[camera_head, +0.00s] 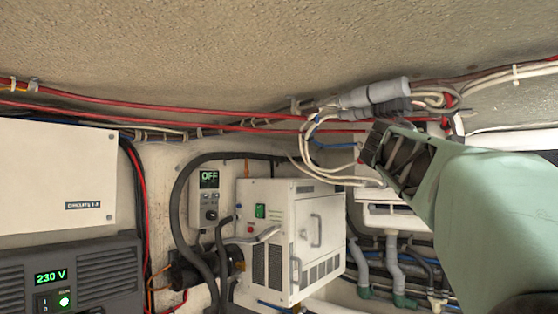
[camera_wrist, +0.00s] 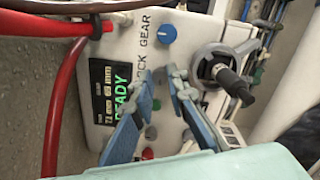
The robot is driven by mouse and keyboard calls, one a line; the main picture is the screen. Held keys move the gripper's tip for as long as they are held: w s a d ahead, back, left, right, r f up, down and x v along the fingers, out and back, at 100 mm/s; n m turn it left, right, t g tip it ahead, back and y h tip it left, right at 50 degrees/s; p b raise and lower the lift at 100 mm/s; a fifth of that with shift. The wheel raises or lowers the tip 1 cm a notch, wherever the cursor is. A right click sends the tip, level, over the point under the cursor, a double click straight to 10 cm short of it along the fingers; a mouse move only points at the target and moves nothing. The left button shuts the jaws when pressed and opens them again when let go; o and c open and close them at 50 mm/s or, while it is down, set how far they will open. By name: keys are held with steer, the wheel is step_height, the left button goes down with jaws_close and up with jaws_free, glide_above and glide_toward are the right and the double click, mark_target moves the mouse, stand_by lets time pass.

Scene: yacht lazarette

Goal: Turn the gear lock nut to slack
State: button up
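In the wrist view a white panel (camera_wrist: 190,50) carries the words "LOCK" and "GEAR", a blue round knob (camera_wrist: 168,34) and a lit display (camera_wrist: 105,92) reading "READY". In the head view my gripper (camera_head: 376,144) partly hides a white housing at right.
A red hose (camera_wrist: 62,100) runs along the panel's left in the wrist view. A red button (camera_wrist: 149,153) sits low between the fingers. In the head view cables and a grey connector (camera_head: 375,92) hang close above my gripper. A white cabinet (camera_head: 305,240) stands left.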

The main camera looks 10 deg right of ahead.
steer(key=o, duration=0.4)
